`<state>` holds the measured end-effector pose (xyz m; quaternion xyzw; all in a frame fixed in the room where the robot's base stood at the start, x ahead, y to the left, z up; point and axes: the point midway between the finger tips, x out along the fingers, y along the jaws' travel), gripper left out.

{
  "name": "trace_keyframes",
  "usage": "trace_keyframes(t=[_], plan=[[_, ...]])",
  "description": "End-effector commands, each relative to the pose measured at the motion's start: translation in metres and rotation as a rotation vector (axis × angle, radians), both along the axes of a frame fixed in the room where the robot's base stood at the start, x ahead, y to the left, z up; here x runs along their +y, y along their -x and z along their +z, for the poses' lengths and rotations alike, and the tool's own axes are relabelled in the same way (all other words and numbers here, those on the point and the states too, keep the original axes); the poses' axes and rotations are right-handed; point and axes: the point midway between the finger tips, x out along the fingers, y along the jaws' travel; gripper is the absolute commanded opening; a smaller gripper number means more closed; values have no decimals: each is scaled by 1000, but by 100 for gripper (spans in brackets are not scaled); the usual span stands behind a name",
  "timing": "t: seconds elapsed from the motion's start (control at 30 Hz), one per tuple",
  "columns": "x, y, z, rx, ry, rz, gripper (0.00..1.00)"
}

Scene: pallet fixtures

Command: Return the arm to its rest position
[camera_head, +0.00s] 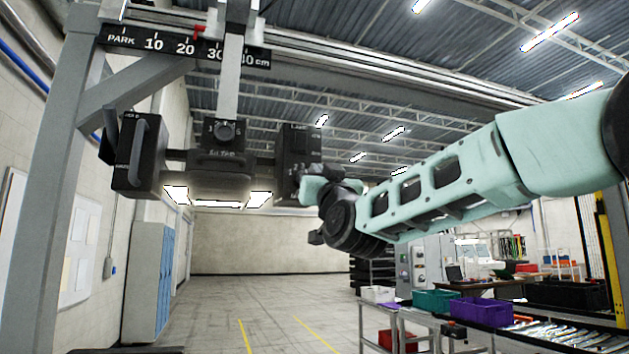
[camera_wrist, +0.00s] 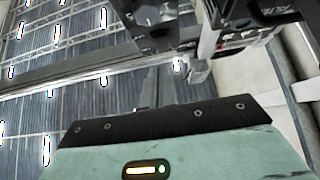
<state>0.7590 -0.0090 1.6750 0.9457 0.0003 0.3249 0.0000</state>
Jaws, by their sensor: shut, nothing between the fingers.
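My arm (camera_head: 430,195) is mint green and reaches in from the right edge of the head view, raised and stretched out to the left. Its dark wrist joint (camera_head: 350,222) is near the picture's middle. My gripper (camera_head: 308,182) is small there, shut and empty, close to the right-hand black box (camera_head: 298,150) of a hanging fixture. Whether it touches that box I cannot tell. In the wrist view a mint housing (camera_wrist: 215,155) with a black edge fills the bottom; the fingertips are not clear.
The fixture's middle black block (camera_head: 222,160) and left handled box (camera_head: 138,152) hang from a rail with a scale plate (camera_head: 186,47). A grey post (camera_head: 48,190) stands left. Benches with a teal bin (camera_head: 437,300) and purple bin (camera_head: 481,311) are lower right. The middle floor (camera_head: 270,300) is clear.

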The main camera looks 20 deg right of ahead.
Motion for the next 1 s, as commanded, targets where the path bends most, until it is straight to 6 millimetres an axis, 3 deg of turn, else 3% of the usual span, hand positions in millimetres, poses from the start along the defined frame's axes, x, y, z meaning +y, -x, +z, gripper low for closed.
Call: trace_keyframes(t=[0.27,0.37,0.47,0.67,0.87,1.0], plan=[[2,-1,-3,10,2,5,0],[14,-4,-22,77,13,42,0],[40,-7,-65,225,41,118,0],[105,17,-190,635,133,305,0],[145,84,-314,1045,252,441,0],[152,150,-391,1329,354,498,0]])
